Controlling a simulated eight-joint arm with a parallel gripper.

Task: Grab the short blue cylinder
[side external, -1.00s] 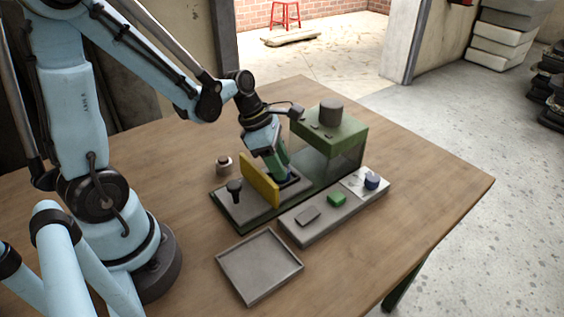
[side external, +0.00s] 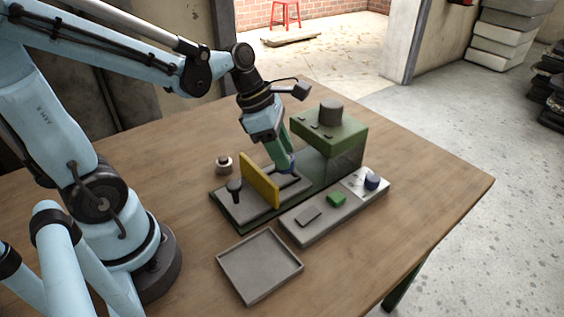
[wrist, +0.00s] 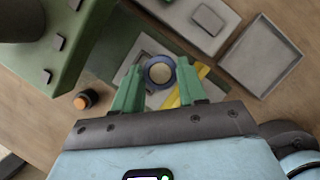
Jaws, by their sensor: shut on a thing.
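A short blue cylinder (wrist: 147,72) with a pale round top sits between the green fingers of my gripper (wrist: 159,84) in the wrist view. My gripper is shut on it. In the side view only a bit of blue (side external: 291,168) shows at the fingertips of my gripper (side external: 286,166), over the grey plate of the machine, beside the yellow upright panel (side external: 260,180). I cannot tell exactly how far the cylinder is above the plate.
A green block (side external: 340,133) with a dark cylinder on top stands right of my gripper. A black knob (side external: 235,191) is left of the panel. An empty grey tray (side external: 259,267) lies in front.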

